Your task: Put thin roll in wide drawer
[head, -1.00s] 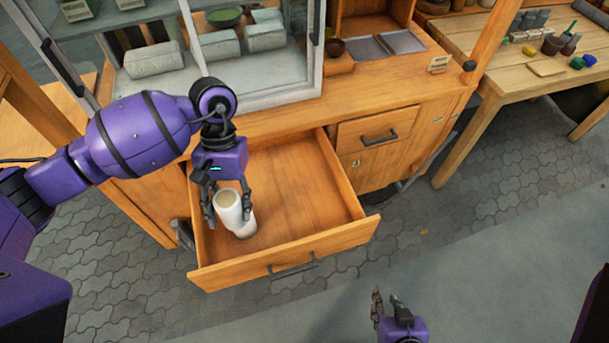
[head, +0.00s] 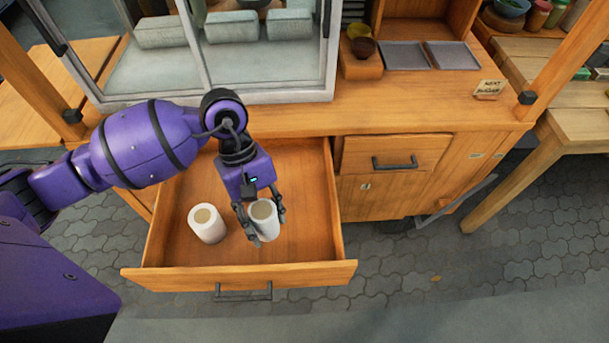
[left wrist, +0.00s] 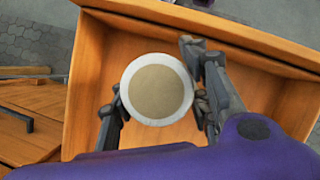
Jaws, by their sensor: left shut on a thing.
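The wide drawer (head: 300,271) is pulled open below the cabinet top. My left gripper (head: 265,226) is inside its outline, shut on a white roll with a tan top (head: 265,214), which looks like the thin roll. The held roll is upright or nearly so; I cannot tell whether its base touches the drawer floor. A second, somewhat wider white roll (head: 207,224) stands in the drawer to the left, apart from the held one. In the left wrist view, the held roll (left wrist: 157,90) sits between the two fingers, over the drawer. My right gripper is not in view.
A smaller closed drawer (head: 395,154) is to the right of the open one. A glass-fronted case (head: 215,105) stands on the cabinet top above. Bowls and grey trays (head: 404,55) sit further right. Drawer floor behind the rolls is free.

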